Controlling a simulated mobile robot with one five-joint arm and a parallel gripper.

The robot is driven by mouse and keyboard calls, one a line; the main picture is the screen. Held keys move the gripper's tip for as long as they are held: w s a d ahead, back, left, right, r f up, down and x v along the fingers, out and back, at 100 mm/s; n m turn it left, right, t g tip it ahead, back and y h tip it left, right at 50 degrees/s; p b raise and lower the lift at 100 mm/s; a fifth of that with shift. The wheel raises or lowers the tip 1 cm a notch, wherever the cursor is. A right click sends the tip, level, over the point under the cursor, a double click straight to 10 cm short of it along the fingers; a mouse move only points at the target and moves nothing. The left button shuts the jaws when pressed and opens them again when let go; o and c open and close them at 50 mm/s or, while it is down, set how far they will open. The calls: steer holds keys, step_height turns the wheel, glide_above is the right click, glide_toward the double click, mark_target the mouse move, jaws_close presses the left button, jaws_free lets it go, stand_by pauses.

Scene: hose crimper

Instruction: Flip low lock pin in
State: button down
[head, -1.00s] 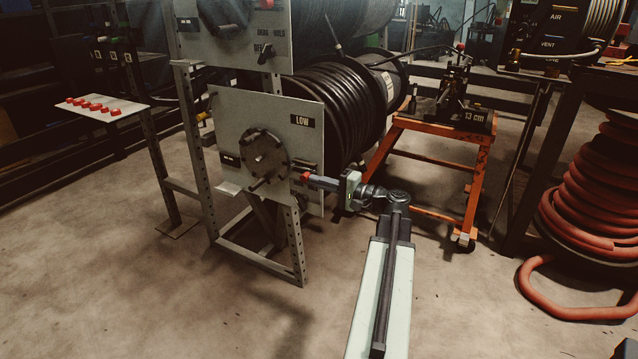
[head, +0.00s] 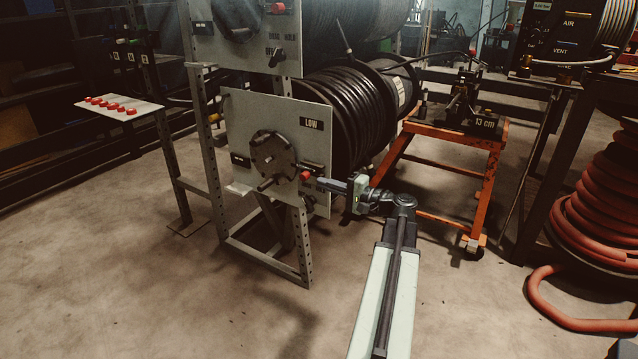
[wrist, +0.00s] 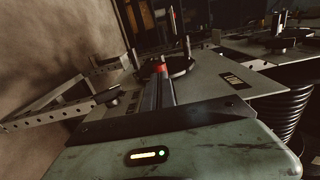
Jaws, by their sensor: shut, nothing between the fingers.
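The LOW panel (head: 285,115) is a grey plate in front of the lower hose reel. It carries a dark notched disc (head: 272,157) with pegs. The red-ended lock pin (head: 305,176) is at the disc's lower right, and its red end shows in the wrist view (wrist: 162,68). My gripper (head: 320,181) reaches in from the right, shut and empty. Its fingertips are right beside the red end; I cannot tell whether they touch. In the wrist view my gripper (wrist: 161,78) points at the red end, which stands near the disc's edge. The pin's shaft is mostly hidden.
An upper panel (head: 228,55) with a selector knob stands above. A perforated steel leg (head: 302,250) supports the panel. An orange cart (head: 490,180) stands behind my arm, and a red hose coil (head: 600,210) is at right. The floor in front is clear.

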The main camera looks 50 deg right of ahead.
steer(key=s+d, duration=0.2)
steer(key=s, duration=0.8)
steer(key=shift+d, duration=0.2)
